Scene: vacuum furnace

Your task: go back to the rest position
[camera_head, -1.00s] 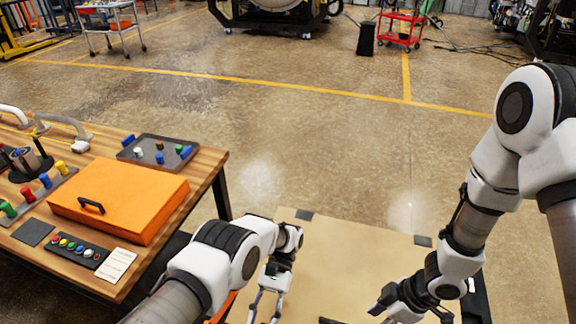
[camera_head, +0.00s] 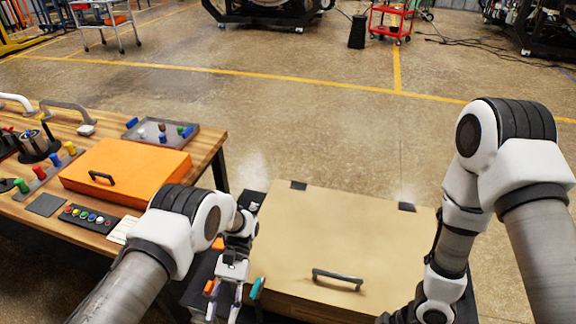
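My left gripper (camera_head: 224,308) points down at the bottom centre, left of the tan lidded case. Its two fingers are apart, with nothing seen between them. Small orange and teal pieces (camera_head: 257,288) show beside its fingers; whether they touch it is unclear. My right arm comes down at the right. Only the top of my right gripper (camera_head: 394,318) shows at the bottom edge, by the case's right front; its fingers are cut off. The tan case (camera_head: 330,235) is shut, with a dark handle (camera_head: 338,277) on its lid.
A wooden table (camera_head: 205,160) at the left bears an orange case (camera_head: 130,165), a grey tray (camera_head: 178,140) of small pieces, a button panel (camera_head: 88,217) and coloured pegs. Open floor lies beyond. A red cart (camera_head: 390,20) stands far back.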

